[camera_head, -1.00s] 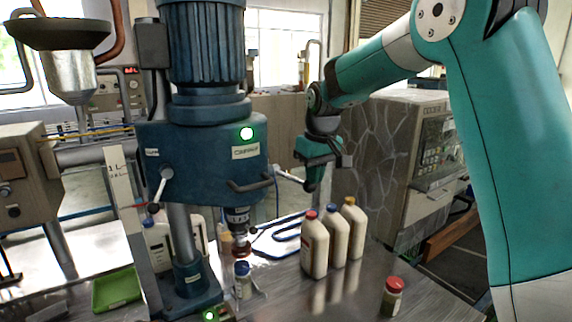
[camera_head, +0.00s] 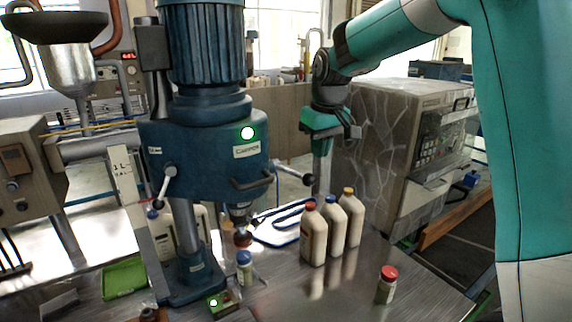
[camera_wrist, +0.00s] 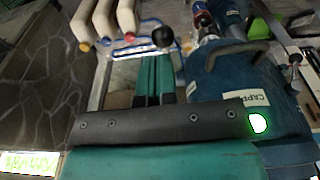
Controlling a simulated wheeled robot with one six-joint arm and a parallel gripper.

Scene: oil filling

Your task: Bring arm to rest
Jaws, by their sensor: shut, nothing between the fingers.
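My gripper (camera_head: 318,182) hangs above the table behind the row of bottles, to the right of the blue capping machine (camera_head: 212,148). In the wrist view its two teal fingers (camera_wrist: 154,100) lie side by side, shut with nothing between them. My teal arm reaches in from the right side of the head view. The gripper touches no bottle that I can see.
Three cream bottles with red, blue and yellow caps (camera_head: 314,236) stand on the metal table (camera_head: 345,290). A red-capped jar (camera_head: 387,285) is at the front right, a blue-capped bottle (camera_head: 244,270) by the machine. A green tray (camera_head: 124,278) lies left. A grey stone-patterned cabinet (camera_head: 375,165) stands behind.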

